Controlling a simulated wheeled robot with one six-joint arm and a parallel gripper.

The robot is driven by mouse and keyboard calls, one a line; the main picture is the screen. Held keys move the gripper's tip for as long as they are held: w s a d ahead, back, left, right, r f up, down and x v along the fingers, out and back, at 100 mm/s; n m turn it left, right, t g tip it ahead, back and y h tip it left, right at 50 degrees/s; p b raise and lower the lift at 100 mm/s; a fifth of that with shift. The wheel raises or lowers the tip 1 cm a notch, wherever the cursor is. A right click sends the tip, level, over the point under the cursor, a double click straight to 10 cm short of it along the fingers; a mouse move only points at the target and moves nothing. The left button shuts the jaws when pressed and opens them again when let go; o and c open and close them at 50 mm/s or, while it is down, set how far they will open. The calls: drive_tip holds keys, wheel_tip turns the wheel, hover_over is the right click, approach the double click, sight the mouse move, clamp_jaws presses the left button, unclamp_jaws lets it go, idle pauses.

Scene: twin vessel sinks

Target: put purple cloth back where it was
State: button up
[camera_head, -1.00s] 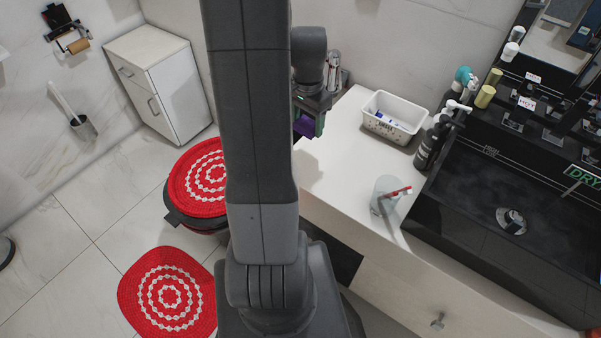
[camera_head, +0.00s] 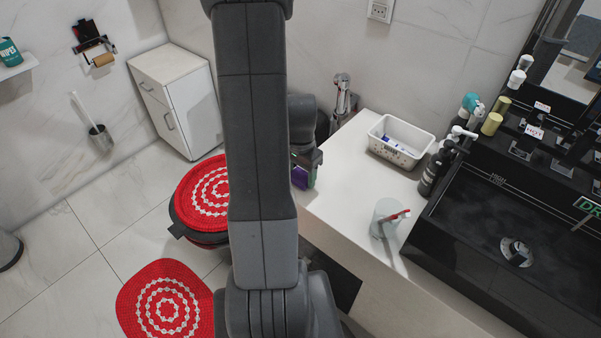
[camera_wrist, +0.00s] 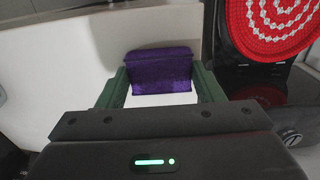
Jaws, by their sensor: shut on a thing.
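The purple cloth (camera_wrist: 160,71) is held between the two green fingers of my gripper (camera_wrist: 160,85) in the wrist view. It looks like a small folded block, upright across the fingertips. My arm hides part of this area. The gripper is shut on the cloth, and it appears clear of any surface, beside the counter edge.
The white counter (camera_head: 345,190) bears a white basket (camera_head: 400,142), a glass with a toothbrush (camera_head: 386,218) and dark bottles (camera_head: 433,172) by the black sink (camera_head: 480,215). A toilet with a red cover (camera_head: 205,190) stands left. A white cabinet (camera_head: 175,95) stands behind.

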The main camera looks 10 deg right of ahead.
sight(301, 176)
drive_tip(key=shift+f, duration=0.2)
drive_tip(key=o, duration=1)
drive_tip(key=shift+c, duration=0.2)
drive_tip(key=shift+r, duration=0.1)
wheel_tip(301, 176, up, 12)
drive_tip(key=shift+r+p, duration=0.15)
drive_tip(key=shift+p, duration=0.3)
